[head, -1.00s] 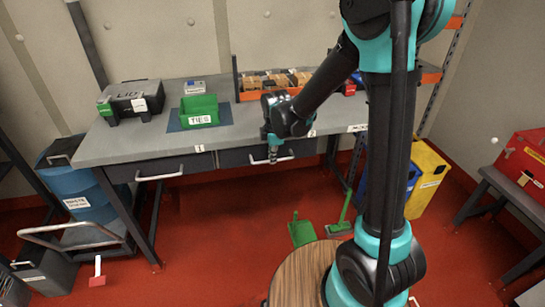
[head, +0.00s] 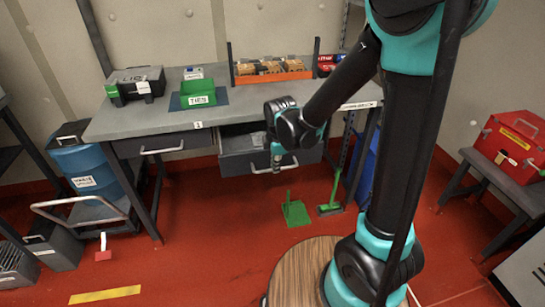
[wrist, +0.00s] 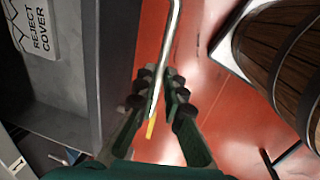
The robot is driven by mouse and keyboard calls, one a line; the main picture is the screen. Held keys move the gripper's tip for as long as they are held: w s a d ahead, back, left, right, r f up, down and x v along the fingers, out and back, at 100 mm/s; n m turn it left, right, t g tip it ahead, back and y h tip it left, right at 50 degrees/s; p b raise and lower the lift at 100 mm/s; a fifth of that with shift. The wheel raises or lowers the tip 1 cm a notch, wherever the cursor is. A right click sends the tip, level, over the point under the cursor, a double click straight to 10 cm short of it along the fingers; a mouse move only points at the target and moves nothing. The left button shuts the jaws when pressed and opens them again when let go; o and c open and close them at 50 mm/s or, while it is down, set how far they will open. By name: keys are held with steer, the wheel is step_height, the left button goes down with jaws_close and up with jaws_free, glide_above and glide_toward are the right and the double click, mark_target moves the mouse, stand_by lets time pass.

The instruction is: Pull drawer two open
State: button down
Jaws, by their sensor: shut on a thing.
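Drawer two is the dark grey right-hand drawer (head: 236,165) under the workbench. It stands well out from the bench, and part of its inside shows. My gripper (head: 277,160) is at its front, shut on the silver bar handle (head: 259,170). In the wrist view my gripper's fingers (wrist: 158,88) close around the handle (wrist: 170,45). The wrist view also shows the open drawer's inside at the left, with a white "REJECT COVER" item (wrist: 34,28) in it. My wrist hides the right part of the drawer in the head view.
The left drawer (head: 130,149) is closed. The workbench (head: 150,122) carries a green TIES bin (head: 198,94), a black case and an orange rack (head: 272,77). A green dustpan (head: 295,212) and brush (head: 331,207) are on the red floor. A red box (head: 510,142) is at right.

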steer(key=s+d, duration=0.2)
steer(key=s, duration=0.8)
steer(key=s+d, duration=0.3)
steer(key=s, duration=0.6)
steer(key=shift+s+d, duration=0.35)
steer(key=c, duration=1.6)
jaws_free()
steer(key=shift+r, duration=0.15)
step_height(320, 180, up, 12)
steer(key=s, duration=0.2)
steer(key=shift+s+d+f, duration=0.15)
steer(key=shift+d+f, duration=0.1)
steer(key=shift+d, duration=0.1)
